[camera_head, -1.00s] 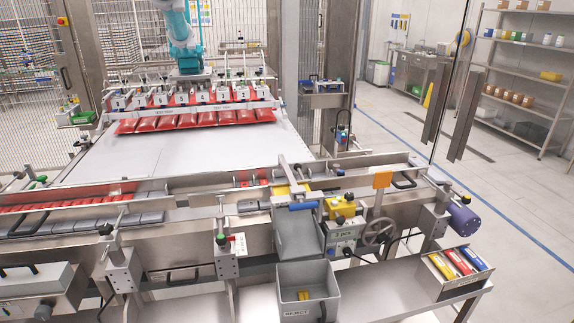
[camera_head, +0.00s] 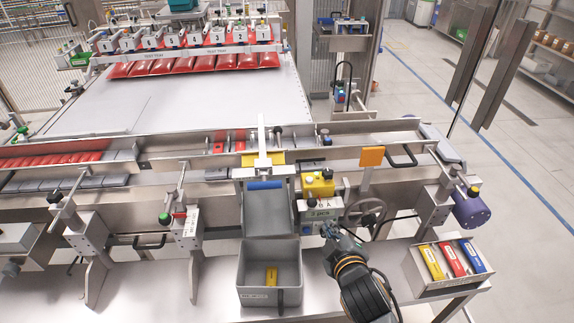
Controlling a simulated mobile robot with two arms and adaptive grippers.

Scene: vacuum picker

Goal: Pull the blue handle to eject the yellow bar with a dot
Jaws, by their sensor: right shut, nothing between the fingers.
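The blue handle (camera_head: 265,184) is a short horizontal bar at the top of a grey sloping chute (camera_head: 268,212), below a white T-shaped bracket. A yellow piece (camera_head: 249,160) shows behind the bracket on the conveyor; I cannot make out a dot on it. A small yellow bar (camera_head: 271,275) lies in the grey bin (camera_head: 256,297) under the chute; dark marks on it are too small to read. My right gripper (camera_head: 327,231) is shut and empty, right of the chute and below the blue handle, apart from it. My left gripper is not in view.
A yellow-topped control box (camera_head: 318,186) and a handwheel (camera_head: 364,214) stand close beyond my right gripper. A tray (camera_head: 413,272) holds yellow, red and blue boxes at the right. The bench left of the bin is mostly clear.

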